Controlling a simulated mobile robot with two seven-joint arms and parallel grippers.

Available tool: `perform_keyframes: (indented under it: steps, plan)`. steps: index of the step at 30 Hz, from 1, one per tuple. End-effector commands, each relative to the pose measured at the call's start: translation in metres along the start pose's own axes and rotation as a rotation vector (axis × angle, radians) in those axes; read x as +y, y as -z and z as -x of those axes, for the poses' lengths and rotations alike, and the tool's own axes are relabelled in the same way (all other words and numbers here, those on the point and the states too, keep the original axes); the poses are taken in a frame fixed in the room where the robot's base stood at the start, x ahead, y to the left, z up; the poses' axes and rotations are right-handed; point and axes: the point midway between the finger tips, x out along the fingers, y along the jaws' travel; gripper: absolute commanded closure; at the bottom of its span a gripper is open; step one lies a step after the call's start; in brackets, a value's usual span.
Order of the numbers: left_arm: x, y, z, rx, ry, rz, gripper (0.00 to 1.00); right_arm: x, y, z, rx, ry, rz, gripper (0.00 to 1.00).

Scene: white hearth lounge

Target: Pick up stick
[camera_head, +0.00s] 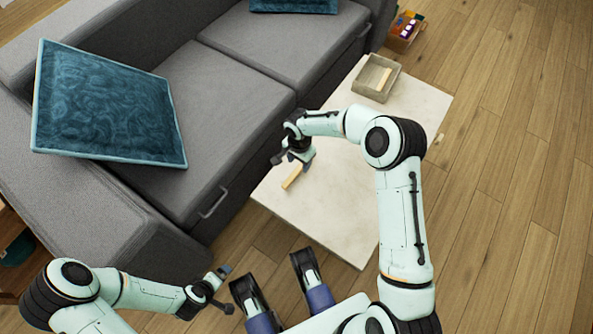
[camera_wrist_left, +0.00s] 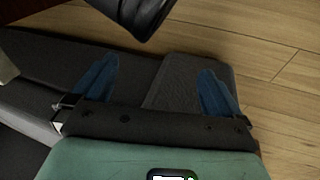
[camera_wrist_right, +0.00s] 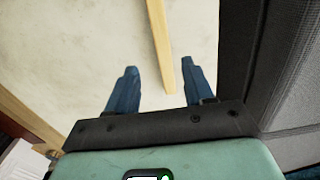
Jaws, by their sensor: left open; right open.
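A pale wooden stick (camera_head: 293,176) lies on the light low table (camera_head: 345,225), partly under my right gripper (camera_head: 292,161). In the right wrist view the stick (camera_wrist_right: 160,40) runs from the top edge down between the two blue fingers, closer to the right finger. My right gripper (camera_wrist_right: 160,67) is open, with visible space on both sides of the stick. A second pale stick (camera_head: 384,78) lies in a grey open box (camera_head: 366,88) at the table's far end. My left gripper (camera_head: 225,289) is open and empty beside the sofa, away from the table.
A grey sofa (camera_head: 235,92) runs along the table's left side, with a teal cushion (camera_head: 108,105) on it. A small wooden crate (camera_head: 402,40) of coloured items stands on the floor beyond the box. The near part of the table and the wooden floor (camera_head: 510,200) at right are clear.

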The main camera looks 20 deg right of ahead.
Motion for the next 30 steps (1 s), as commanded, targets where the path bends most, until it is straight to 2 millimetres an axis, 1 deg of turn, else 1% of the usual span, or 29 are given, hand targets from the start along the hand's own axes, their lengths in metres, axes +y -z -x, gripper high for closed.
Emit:
perform_keyframes:
  steps: [5, 9, 12, 16, 22, 23, 24, 26, 27, 28, 30]
  plan:
    - [-0.005, -0.005, -0.006, -0.015, 0.009, 0.005, 0.00, -0.001, 0.000, -0.014, -0.002, -0.001, -0.001, 0.48]
    - [-0.018, -0.021, -0.017, -0.063, 0.031, 0.017, 0.00, -0.004, 0.001, -0.037, -0.003, -0.002, -0.001, 0.48]
    - [-0.024, -0.029, -0.021, -0.090, 0.041, 0.023, 0.00, -0.005, 0.000, -0.050, -0.002, -0.001, 0.001, 0.48]
    - [-0.027, -0.034, -0.022, -0.104, 0.048, 0.027, 0.00, -0.005, 0.001, -0.057, -0.001, 0.000, 0.000, 0.48]
    - [-0.027, -0.034, -0.022, -0.105, 0.049, 0.028, 0.00, -0.005, 0.001, -0.056, -0.001, 0.000, 0.000, 0.48]
    - [-0.027, -0.034, -0.022, -0.105, 0.049, 0.028, 0.00, -0.005, 0.001, -0.056, -0.001, 0.000, 0.000, 0.51]
    - [-0.027, -0.034, -0.022, -0.105, 0.049, 0.028, 0.00, -0.005, 0.001, -0.056, -0.001, 0.000, 0.000, 0.64]
    - [-0.027, -0.034, -0.022, -0.104, 0.049, 0.027, 0.00, -0.005, 0.001, -0.056, -0.001, 0.000, 0.000, 0.84]
    - [-0.027, -0.034, -0.022, -0.104, 0.049, 0.027, 0.00, -0.005, 0.001, -0.056, -0.001, 0.000, 0.000, 0.97]
    - [-0.027, -0.034, -0.022, -0.104, 0.049, 0.027, 0.00, -0.005, 0.001, -0.056, -0.001, 0.000, 0.000, 1.00]
    - [-0.027, -0.034, -0.022, -0.104, 0.048, 0.027, 0.00, -0.005, 0.001, -0.056, -0.001, 0.000, 0.000, 1.00]
